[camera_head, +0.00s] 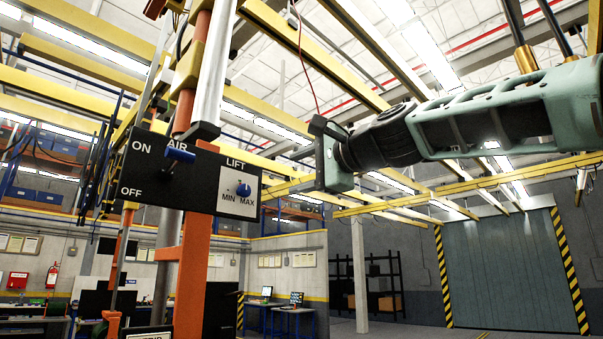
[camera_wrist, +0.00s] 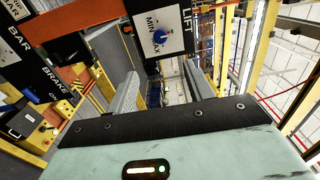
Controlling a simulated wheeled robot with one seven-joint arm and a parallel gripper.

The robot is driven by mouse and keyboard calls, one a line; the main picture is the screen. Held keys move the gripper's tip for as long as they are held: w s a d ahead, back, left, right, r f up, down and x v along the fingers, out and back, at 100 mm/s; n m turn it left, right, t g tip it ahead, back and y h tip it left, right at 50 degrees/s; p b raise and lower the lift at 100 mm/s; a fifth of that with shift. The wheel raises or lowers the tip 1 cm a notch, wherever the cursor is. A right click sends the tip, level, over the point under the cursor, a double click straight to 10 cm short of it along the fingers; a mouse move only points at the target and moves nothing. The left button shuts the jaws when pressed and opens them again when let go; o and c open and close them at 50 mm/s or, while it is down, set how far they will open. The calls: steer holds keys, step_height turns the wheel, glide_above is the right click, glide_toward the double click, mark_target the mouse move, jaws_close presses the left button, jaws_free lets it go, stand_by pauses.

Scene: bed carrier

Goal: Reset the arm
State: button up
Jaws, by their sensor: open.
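My gripper (camera_head: 300,169) is at the end of my raised arm, a little right of a black control panel (camera_head: 150,190) in the head view. The panel has a blue AIR lever (camera_head: 180,154) between ON and OFF labels, and a blue LIFT knob (camera_head: 243,189) with MIN and MAX marks. In the wrist view my gripper (camera_wrist: 161,70) has its two grey fingers apart with nothing between them. The LIFT knob (camera_wrist: 160,37) shows beyond the fingertips, apart from them. The wrist view also shows the BAR and BRAKE labels at the left.
An orange column (camera_head: 190,240) carries the panel close in front of me. Yellow overhead beams (camera_head: 385,199) cross above. A large grey door (camera_head: 508,270) stands at the back right, with a dark shelf (camera_head: 372,285) left of it. Open space lies right of the panel.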

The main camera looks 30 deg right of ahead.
stand_by(0.4)
steer(key=s+a+f+n+g+b, duration=0.1)
steer(key=s+a+f+n+g, duration=0.25)
steer(key=f, duration=0.95)
steer(key=a+f+n+g+b, duration=0.1)
steer(key=a+f+n+g, duration=0.25)
steer(key=a+f, duration=0.6)
steer(key=s+a+f+n+g+b, duration=0.1)
steer(key=s+a+f+n+g, duration=0.2)
steer(key=f, duration=1.2)
steer(key=s+d+f+n+g+h+b, duration=0.1)
steer(key=s+d+f+n+g+h, duration=0.1)
steer(key=s+f+n, duration=0.4)
steer(key=s+d+f+n+g+h+b, duration=0.1)
steer(key=s+f+n+g, duration=0.4)
steer(key=s+f, duration=0.8)
step_height(320, 180, down, 6)
steer(key=shift+s+d+r+n+h, duration=0.1)
steer(key=shift+s+d+n+h, duration=0.1)
steer(key=shift+d+n+h, duration=0.65)
steer(key=shift+a+m, duration=0.25)
